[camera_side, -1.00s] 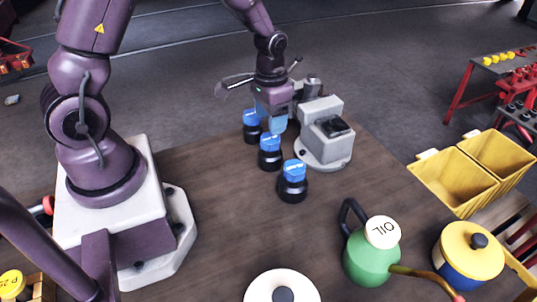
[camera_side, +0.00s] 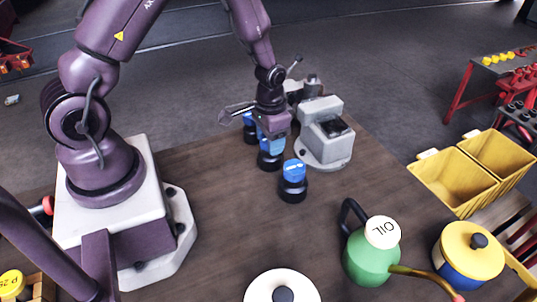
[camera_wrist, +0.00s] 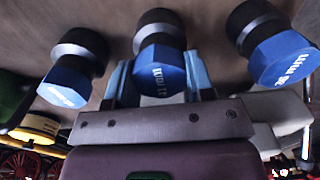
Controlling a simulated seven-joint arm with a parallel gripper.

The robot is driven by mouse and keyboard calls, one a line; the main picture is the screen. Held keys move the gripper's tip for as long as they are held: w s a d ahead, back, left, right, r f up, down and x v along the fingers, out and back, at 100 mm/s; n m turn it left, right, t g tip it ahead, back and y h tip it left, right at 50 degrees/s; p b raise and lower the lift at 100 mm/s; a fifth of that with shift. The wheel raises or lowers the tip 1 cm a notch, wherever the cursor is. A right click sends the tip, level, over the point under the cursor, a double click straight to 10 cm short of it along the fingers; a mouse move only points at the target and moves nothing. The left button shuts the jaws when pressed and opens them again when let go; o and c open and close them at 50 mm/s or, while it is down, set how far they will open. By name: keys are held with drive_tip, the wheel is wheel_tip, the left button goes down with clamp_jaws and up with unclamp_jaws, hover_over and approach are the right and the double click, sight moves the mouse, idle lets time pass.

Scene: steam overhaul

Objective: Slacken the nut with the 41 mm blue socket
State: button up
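Three blue-topped sockets with black lower parts stand in a row on the brown table: a near one (camera_side: 293,181), a middle one (camera_side: 269,160) and a far one (camera_side: 250,127). Their size marks are too small or blurred to read. My gripper (camera_side: 271,145) is over the middle socket, pointing down. In the wrist view, its two blue fingers (camera_wrist: 161,80) stand either side of the middle socket (camera_wrist: 160,62), looking open with narrow gaps. The other two sockets lie outside the fingers. I cannot make out the nut.
A grey fixture (camera_side: 325,150) with a dark top stands just right of the sockets, close to my gripper. A green oil can (camera_side: 371,262) and a yellow-blue pot (camera_side: 468,258) stand at the front right. Yellow bins (camera_side: 455,180) are at the right. The table's middle is clear.

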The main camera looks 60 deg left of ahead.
clamp_jaws()
drive_tip(key=shift+r, duration=3.05)
drive_tip(key=shift+r, duration=0.45)
wheel_tip(320, 180, up, 22)
drive_tip(key=w+a+f, duration=0.1)
drive_tip(key=w+a, duration=0.2)
drive_tip(key=w, duration=0.4)
drive_tip(key=w+a, duration=0.3)
drive_tip(key=w, duration=0.4)
drive_tip(key=shift+w+a+f, duration=0.1)
drive_tip(key=shift+f, duration=2)
drive_tip(key=shift+w+a+f, duration=0.1)
drive_tip(key=shift+f, duration=1.95)
